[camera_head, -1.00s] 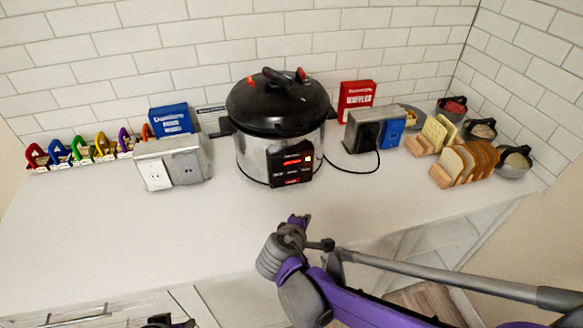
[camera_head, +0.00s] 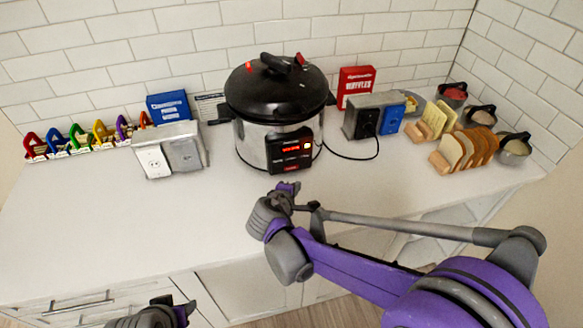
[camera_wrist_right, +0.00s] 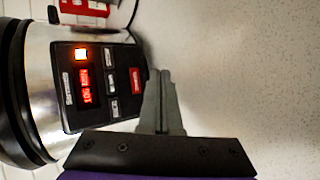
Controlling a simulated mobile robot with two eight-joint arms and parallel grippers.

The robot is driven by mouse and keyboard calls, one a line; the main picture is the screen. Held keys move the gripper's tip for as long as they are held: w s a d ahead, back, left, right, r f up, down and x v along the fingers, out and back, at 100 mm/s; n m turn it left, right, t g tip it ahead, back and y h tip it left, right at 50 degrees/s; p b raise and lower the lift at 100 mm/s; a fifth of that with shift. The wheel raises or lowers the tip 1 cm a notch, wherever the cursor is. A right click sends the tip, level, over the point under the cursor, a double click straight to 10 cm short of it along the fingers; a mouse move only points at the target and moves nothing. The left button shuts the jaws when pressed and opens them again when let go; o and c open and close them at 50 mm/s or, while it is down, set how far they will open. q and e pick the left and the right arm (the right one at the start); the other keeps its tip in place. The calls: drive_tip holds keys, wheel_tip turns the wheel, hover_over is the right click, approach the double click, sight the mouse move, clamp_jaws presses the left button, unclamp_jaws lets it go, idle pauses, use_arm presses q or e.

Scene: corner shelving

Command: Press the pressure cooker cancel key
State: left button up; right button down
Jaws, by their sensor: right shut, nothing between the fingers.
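The pressure cooker (camera_head: 262,140), silver with a black lid, stands on the white counter near the back wall. Its black key panel (camera_head: 291,151) faces me with a lit red display and a lit orange key. In the right wrist view the panel (camera_wrist_right: 98,82) appears turned sideways, with a red key (camera_wrist_right: 135,80) at its right end; its label is too blurred to read. My right gripper (camera_head: 287,190) is in front of and below the panel, apart from it. Its fingers (camera_wrist_right: 163,88) are shut and empty.
A grey outlet box (camera_head: 168,152) and a blue box (camera_head: 168,105) stand left of the cooker. A second outlet box (camera_head: 362,118) with a black cord and a red waffle box (camera_head: 355,86) stand right. Bread slices (camera_head: 465,150) sit farther right. The front counter (camera_head: 120,225) is clear.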

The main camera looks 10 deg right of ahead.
drive_tip(key=shift+w, duration=2.05)
idle(0.5)
drive_tip(key=shift+w, duration=0.4)
drive_tip(key=shift+w+a, duration=0.1)
drive_tip(key=shift+w, duration=0.25)
idle(0.4)
drive_tip(key=shift+s, duration=0.8)
drive_tip(key=shift+s+b, duration=0.3)
drive_tip(key=shift+s, duration=2.2)
